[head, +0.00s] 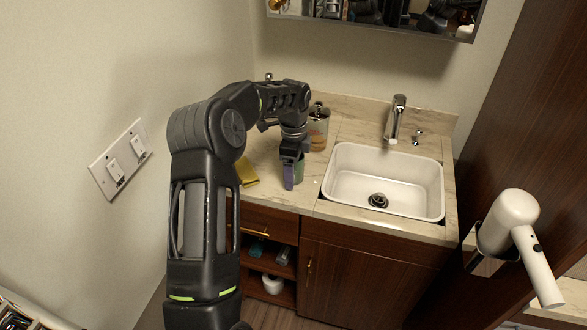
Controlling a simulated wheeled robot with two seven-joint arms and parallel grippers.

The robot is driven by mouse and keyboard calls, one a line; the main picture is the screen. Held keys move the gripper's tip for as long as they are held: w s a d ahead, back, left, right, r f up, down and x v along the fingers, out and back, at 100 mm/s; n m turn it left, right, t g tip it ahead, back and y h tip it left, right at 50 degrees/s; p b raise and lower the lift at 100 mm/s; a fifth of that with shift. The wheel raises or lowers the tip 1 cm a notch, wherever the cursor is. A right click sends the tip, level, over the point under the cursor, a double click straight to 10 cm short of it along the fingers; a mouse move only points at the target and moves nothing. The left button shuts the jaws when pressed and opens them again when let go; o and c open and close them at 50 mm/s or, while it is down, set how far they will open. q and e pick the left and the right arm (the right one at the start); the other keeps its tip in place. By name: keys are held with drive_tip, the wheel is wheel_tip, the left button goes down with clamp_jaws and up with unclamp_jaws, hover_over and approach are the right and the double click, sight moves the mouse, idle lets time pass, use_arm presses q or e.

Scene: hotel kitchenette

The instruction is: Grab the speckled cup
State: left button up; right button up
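My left arm comes in from the lower left and reaches over the counter. Its gripper (293,174) points down near the counter's front edge, left of the sink. No speckles can be made out on any cup. My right gripper is not in view.
The white sink (334,188) and its faucet (395,118) are right of the gripper. A lidded jar (318,130) stands behind it. A yellow item (247,173) lies to the left. Open shelves below hold a white round object (272,284). A hair dryer (510,220) hangs at right.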

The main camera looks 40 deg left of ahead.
use_arm(q)
drive_tip(key=shift+c, duration=0.4)
drive_tip(key=c, duration=1.5)
